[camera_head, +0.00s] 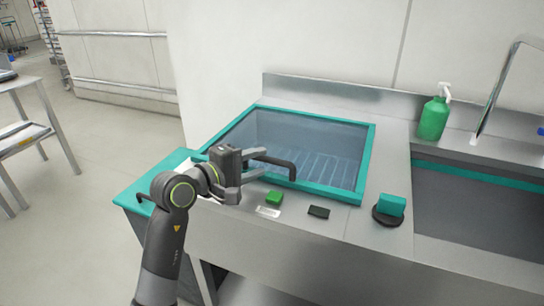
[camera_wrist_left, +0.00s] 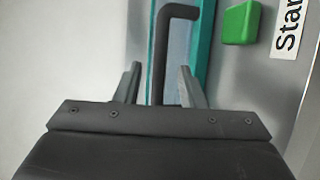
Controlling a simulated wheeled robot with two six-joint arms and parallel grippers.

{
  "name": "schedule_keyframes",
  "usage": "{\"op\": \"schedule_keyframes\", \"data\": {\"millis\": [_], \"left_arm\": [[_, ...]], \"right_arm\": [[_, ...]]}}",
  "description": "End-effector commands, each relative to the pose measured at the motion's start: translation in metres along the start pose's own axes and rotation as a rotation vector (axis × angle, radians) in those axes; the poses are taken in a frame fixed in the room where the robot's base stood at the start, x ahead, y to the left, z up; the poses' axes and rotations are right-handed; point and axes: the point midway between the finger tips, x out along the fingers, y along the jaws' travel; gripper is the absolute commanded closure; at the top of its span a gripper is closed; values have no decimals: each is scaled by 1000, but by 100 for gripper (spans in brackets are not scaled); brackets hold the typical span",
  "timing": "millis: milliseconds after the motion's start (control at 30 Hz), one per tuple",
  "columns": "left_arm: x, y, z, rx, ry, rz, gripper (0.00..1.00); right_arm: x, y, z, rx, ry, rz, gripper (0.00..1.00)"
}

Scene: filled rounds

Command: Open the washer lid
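The washer lid (camera_head: 368,160) is a clear pane in a teal frame, lying closed over the steel washer. A black bar handle (camera_head: 280,163) sits at its front left edge. In the left wrist view, the handle (camera_wrist_left: 158,60) runs down between my two fingers, with gaps visible on both sides. My left gripper (camera_head: 262,163) is open around or just short of the handle; the exact depth is hard to tell. Its fingers also show in the left wrist view (camera_wrist_left: 160,88). The lid's teal edge (camera_wrist_left: 203,45) lies beside the handle there. My right gripper is not in view.
A green button (camera_head: 274,198) with a label and a dark button (camera_head: 318,212) are on the front panel. A teal knob (camera_head: 391,206) stands right of them. A green soap bottle (camera_head: 433,115) is on the sink counter. A table (camera_head: 22,88) stands far left.

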Motion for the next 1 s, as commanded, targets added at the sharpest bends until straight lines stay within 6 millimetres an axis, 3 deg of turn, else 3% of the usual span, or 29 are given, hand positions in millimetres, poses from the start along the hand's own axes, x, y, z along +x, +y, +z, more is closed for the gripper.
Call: {"op": "schedule_keyframes", "data": {"millis": [100,300,767,1000], "left_arm": [[22,1,0,-3,-2,0,64],[46,1,0,-2,-1,2,64],[56,0,0,0,0,1,64],[56,0,0,0,0,1,94]], "right_arm": [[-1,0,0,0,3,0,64],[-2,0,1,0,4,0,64],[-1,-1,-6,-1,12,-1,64],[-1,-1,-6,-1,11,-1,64]]}}
